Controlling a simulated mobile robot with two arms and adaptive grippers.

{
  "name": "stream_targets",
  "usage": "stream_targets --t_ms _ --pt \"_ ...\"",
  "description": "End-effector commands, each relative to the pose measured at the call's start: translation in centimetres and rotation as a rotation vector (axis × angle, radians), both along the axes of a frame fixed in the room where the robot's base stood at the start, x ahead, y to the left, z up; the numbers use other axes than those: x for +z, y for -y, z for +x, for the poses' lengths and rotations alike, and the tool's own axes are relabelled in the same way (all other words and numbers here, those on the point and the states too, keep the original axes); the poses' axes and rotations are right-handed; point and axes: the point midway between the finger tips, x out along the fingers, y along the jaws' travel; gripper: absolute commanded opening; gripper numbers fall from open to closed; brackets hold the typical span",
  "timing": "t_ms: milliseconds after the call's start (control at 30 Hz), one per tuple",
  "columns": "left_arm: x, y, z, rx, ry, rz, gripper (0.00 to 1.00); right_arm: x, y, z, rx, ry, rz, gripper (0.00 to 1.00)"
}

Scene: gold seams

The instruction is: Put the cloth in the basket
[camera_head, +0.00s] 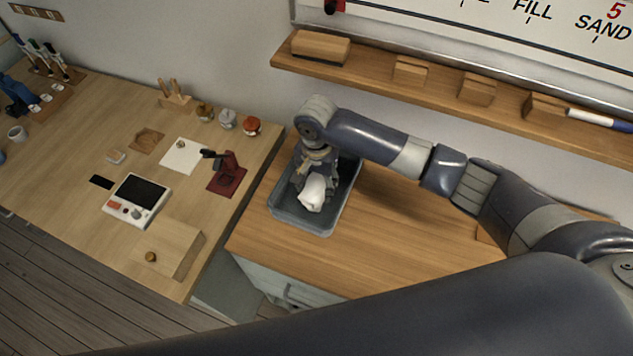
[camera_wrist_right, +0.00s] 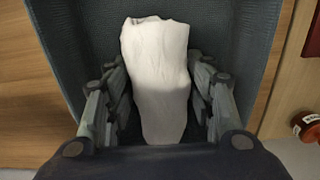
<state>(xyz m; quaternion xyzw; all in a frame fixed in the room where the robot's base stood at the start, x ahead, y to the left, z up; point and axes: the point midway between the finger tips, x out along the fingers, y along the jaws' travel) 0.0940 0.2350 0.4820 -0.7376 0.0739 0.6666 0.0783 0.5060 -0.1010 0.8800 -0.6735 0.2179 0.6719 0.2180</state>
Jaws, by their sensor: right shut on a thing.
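The white cloth (camera_head: 313,193) is a bunched roll between the fingers of my right gripper (camera_head: 307,180). In the right wrist view the cloth (camera_wrist_right: 158,75) stands lengthwise between the two fingers of the right gripper (camera_wrist_right: 158,105), which is shut on it. The grey basket (camera_head: 301,223) sits on the wooden counter, and the gripper and cloth are over and within its outline. The dark basket wall also shows behind the cloth in the right wrist view (camera_wrist_right: 75,30). I cannot tell whether the cloth touches the basket floor. My left gripper is not in view.
A wooden table (camera_head: 75,215) at the left holds a device with a dark screen (camera_head: 138,196), a red stand (camera_head: 228,174) and several jars near its right edge. A shelf (camera_head: 440,90) with wooden blocks runs along the wall. The counter (camera_head: 395,235) right of the basket is clear.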

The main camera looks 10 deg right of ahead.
Motion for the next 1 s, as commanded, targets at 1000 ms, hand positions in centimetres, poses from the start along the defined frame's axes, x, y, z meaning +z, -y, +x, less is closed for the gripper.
stream_targets --t_ms 1000 --pt "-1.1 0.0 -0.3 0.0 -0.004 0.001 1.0 9.6 -0.1 0.0 0.001 0.003 0.002 0.7"
